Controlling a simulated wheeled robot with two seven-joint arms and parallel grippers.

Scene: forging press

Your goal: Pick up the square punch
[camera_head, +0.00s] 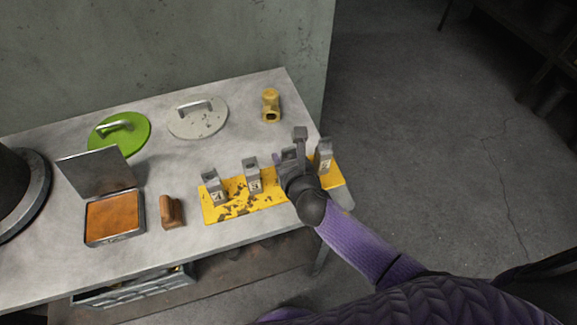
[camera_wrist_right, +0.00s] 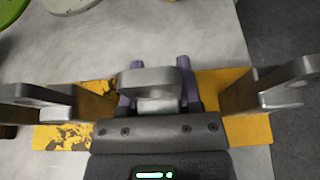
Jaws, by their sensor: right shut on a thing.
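Several grey metal punches with small marked front labels stand along a yellow, worn plate (camera_head: 238,207). One punch (camera_head: 212,188) is at the left, one (camera_head: 252,176) next to it, and one (camera_head: 324,156) at the right end. My right gripper (camera_head: 292,160) is between these last two, shut on a grey punch (camera_wrist_right: 155,82). In the right wrist view its purple fingers (camera_wrist_right: 158,88) sit on either side of this punch, which is still over the plate. I cannot read the labels well enough to tell which punch is square. My left gripper is not in view.
On the table (camera_head: 165,155) are a green lid (camera_head: 135,137), a grey lid (camera_head: 195,124), a brass fitting (camera_head: 270,105), a brown block (camera_head: 170,212) and an open tin (camera_head: 141,212). A dark round object (camera_head: 20,185) stands at the far left. A wall rises behind.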

